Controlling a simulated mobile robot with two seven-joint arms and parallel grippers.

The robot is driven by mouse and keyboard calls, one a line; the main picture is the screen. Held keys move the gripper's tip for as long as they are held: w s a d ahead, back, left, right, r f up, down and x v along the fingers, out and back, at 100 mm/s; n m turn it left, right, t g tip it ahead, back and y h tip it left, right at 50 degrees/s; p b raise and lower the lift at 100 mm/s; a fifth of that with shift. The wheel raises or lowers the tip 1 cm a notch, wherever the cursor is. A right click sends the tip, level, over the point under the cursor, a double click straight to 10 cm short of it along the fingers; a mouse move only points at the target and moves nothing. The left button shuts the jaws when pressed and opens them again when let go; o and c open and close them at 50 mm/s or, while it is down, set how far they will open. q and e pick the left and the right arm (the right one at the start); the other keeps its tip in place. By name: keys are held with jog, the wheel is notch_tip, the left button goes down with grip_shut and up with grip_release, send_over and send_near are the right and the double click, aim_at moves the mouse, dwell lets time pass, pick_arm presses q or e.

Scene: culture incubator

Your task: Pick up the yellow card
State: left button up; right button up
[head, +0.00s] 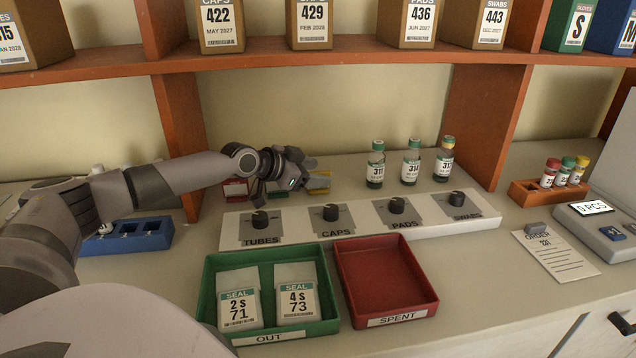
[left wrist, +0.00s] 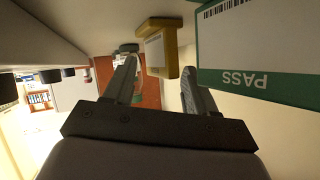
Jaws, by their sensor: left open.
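The yellow card (head: 319,182) stands on the counter behind the row of knobs, partly hidden by my left gripper in the head view. In the left wrist view the yellow card (left wrist: 158,48) shows with a white face and a wider yellow foot, just beyond and between the fingertips. My left gripper (head: 303,165) is open, with its fingers pointing toward the card. In the left wrist view nothing shows clasped in the gripper (left wrist: 158,82). I cannot tell whether a finger touches the card. My right gripper is not in view.
A green-edged PASS label (left wrist: 265,82) is close on the right in the left wrist view. A red card (head: 237,189) stands left of my gripper. The knob panel (head: 365,222) lies in front. Several vials (head: 376,165) stand to the right. The green tray (head: 208,300) and red tray (head: 385,280) are nearer.

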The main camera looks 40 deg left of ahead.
aim_at(313, 190)
pick_arm(q)
grip_shut()
notch_tip(313, 190, up, 10)
jog(key=shift+p, duration=0.3)
